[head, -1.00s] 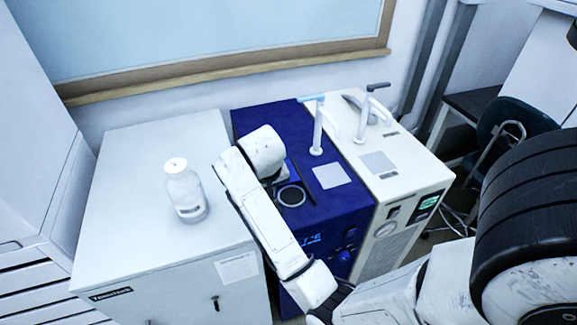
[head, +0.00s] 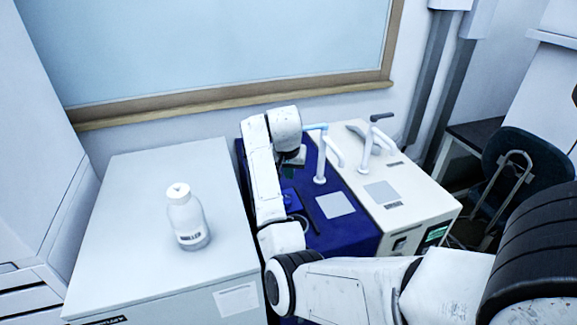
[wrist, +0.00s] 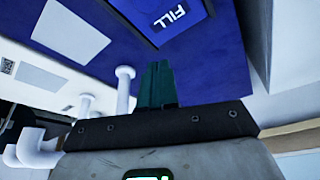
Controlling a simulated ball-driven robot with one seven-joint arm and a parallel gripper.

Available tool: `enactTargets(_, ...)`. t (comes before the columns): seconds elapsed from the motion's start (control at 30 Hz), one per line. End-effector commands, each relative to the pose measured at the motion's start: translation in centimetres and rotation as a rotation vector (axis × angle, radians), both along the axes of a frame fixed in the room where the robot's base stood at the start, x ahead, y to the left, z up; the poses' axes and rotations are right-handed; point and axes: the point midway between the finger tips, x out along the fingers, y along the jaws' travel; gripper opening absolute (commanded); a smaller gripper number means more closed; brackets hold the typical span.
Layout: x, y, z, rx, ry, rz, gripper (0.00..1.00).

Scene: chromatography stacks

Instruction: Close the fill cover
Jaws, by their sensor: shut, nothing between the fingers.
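The fill cover (head: 292,200) is a small blue flap on top of the dark blue unit (head: 335,232). In the wrist view its face (wrist: 178,14) carries the white word FILL at the top edge, partly cut off. How far it is tilted I cannot tell. The round fill port (head: 302,222) is mostly hidden by the cover and my arm. My gripper (head: 289,173) is behind the cover, near the back of the unit. Its green fingers (wrist: 157,84) are shut and empty, pointing toward the cover; contact is not clear.
Light blue-and-white pipes (head: 320,155) rise just right of my gripper. A cream unit (head: 405,205) with a similar pipe stands to the right. A white bottle (head: 186,218) stands on the grey cabinet (head: 130,215) at left. The wall and window are close behind.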

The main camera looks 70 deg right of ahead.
Motion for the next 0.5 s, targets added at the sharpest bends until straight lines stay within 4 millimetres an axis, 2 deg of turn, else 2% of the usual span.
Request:
enactTargets(0.27, 0.3, -1.5, -4.3, 0.003, 0.001, 0.0, 0.0)
enactTargets(0.5, -0.3, 1.4, -4.5, -0.001, 0.001, 0.003, 0.0)
